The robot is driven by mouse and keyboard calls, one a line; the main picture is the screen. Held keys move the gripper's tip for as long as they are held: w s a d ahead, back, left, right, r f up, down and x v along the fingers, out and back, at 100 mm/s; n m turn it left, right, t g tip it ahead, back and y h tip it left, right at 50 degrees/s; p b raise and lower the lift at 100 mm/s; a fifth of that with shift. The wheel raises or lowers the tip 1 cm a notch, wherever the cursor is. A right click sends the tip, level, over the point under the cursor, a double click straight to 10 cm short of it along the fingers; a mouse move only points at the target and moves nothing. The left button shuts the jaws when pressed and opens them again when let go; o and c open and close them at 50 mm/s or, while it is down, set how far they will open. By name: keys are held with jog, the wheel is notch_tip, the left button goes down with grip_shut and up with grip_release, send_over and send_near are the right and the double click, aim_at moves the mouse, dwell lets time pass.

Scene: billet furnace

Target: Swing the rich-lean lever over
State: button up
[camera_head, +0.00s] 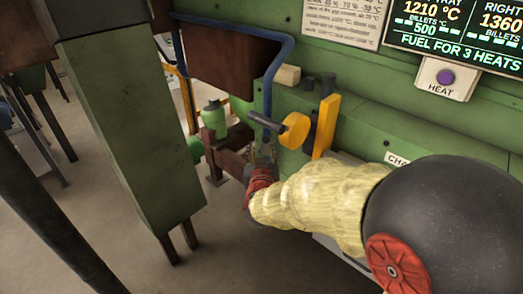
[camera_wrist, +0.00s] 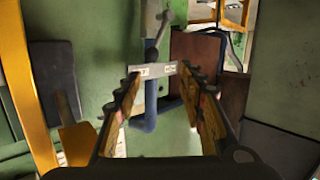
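My gripper (camera_head: 262,152) is low beside the green furnace side, at the end of the pale-sleeved arm. In the wrist view its two fingers (camera_wrist: 158,78) stand wide apart with nothing visibly clamped. A pale plate (camera_wrist: 152,70) with small marks at both ends shows between and beyond the fingertips; its text is unreadable. A grey fitting (camera_wrist: 152,18) is above it. A dark-shafted handle with a round yellow end (camera_head: 295,130) sits just above and right of my gripper, beside an upright yellow bar (camera_head: 325,126). I cannot tell which part is the rich-lean lever; contact is not clear.
A blue bent rail (camera_head: 268,88) runs in front of a brown panel (camera_head: 232,60), close above my gripper. A green post (camera_head: 135,125) stands at left. A purple HEAT button (camera_head: 446,77) is at upper right.

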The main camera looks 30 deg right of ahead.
dwell(0.3)
jog(key=s+a+f+g+y, duration=0.2)
jog(key=a+f+g+y, duration=0.15)
jog(key=a+f, duration=0.4)
jog(key=s+a+f+n+g+y, duration=0.25)
jog(key=s+a+f+y, duration=0.2)
jog(key=s, duration=0.35)
jog(key=s+r+n+g, duration=0.1)
jog(key=s+r, duration=0.3)
jog(key=s, duration=0.5)
jog(key=s+r+n+g, duration=0.1)
jog(key=s+r+g, duration=0.2)
jog(key=s, duration=0.7)
jog(key=shift+a+r+h, duration=0.3)
jog(key=shift+r, duration=0.2)
jog(key=shift+t, duration=0.7)
jog(key=r, duration=0.4)
jog(key=shift+s+d, duration=0.15)
jog(key=shift+s, duration=0.2)
jog(key=shift+c, duration=0.3)
jog(key=shift+r, duration=0.2)
jog(key=shift+c, duration=1.8)
